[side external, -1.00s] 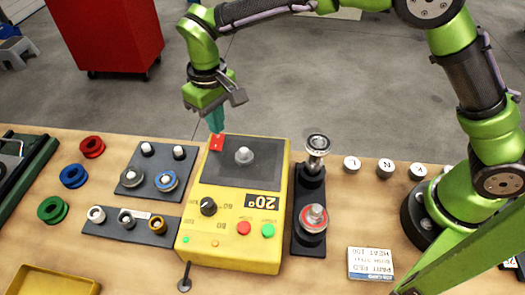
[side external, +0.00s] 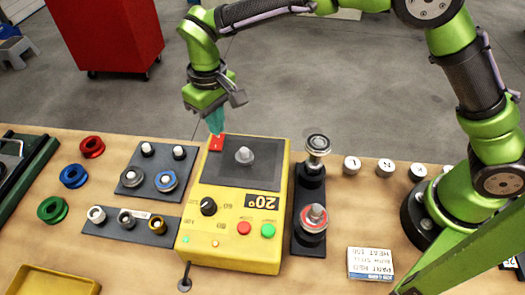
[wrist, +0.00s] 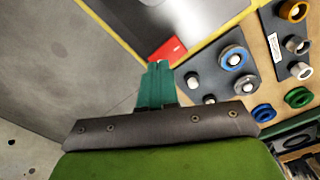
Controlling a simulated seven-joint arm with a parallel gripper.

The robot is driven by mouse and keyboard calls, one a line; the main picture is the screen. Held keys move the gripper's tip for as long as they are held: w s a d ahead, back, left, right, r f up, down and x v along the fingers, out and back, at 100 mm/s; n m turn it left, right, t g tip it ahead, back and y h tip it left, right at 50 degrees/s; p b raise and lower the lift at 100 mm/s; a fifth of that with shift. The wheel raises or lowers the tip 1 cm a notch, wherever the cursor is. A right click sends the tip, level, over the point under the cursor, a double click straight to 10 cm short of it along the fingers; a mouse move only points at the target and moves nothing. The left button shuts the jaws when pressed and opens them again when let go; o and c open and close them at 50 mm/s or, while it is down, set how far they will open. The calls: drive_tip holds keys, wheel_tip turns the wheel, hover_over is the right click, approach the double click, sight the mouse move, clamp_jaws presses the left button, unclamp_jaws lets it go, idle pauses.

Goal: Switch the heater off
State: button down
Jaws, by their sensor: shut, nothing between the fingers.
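The heater (side external: 191,222) is a yellow box on the bench with a dark plate on top and a 20° display (side external: 263,202). A red rocker-like piece (side external: 217,142) sits at its far left corner; it also shows in the wrist view (wrist: 168,50). My gripper (side external: 216,130) is shut, with its teal fingers pointing down at the red piece. In the wrist view the fingertips (wrist: 158,64) are right beside the red piece; I cannot tell if they touch. A green light and an orange light show on the heater's front.
The heater also carries a black knob (side external: 208,206), a red button (side external: 244,228) and a green button (side external: 268,231). A metal knob (side external: 245,155) stands on the plate. Dark fixture boards flank the heater. Coloured rings lie at left.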

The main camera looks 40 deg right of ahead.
sight(222, 138)
drive_tip(key=shift+f, duration=0.85)
idle(0.3)
drive_tip(key=shift+r, duration=3.55)
drive_tip(key=shift+w, duration=0.1)
drive_tip(key=shift+s+d+f, duration=0.25)
drive_tip(key=shift+s+f, duration=0.35)
drive_tip(key=shift+f, duration=0.2)
drive_tip(key=s+d+r+m+t+y, duration=0.1)
drive_tip(key=s+d+r+m+t, duration=0.2)
drive_tip(key=s+d, duration=0.6)
drive_tip(key=s+d+r+m+t+y, duration=0.1)
drive_tip(key=s+d+r+m+t, duration=0.3)
drive_tip(key=s+d, duration=0.5)
drive_tip(key=d+r, duration=0.2)
drive_tip(key=d, duration=0.3)
drive_tip(key=shift+d+r, duration=0.3)
drive_tip(key=shift+d, duration=0.1)
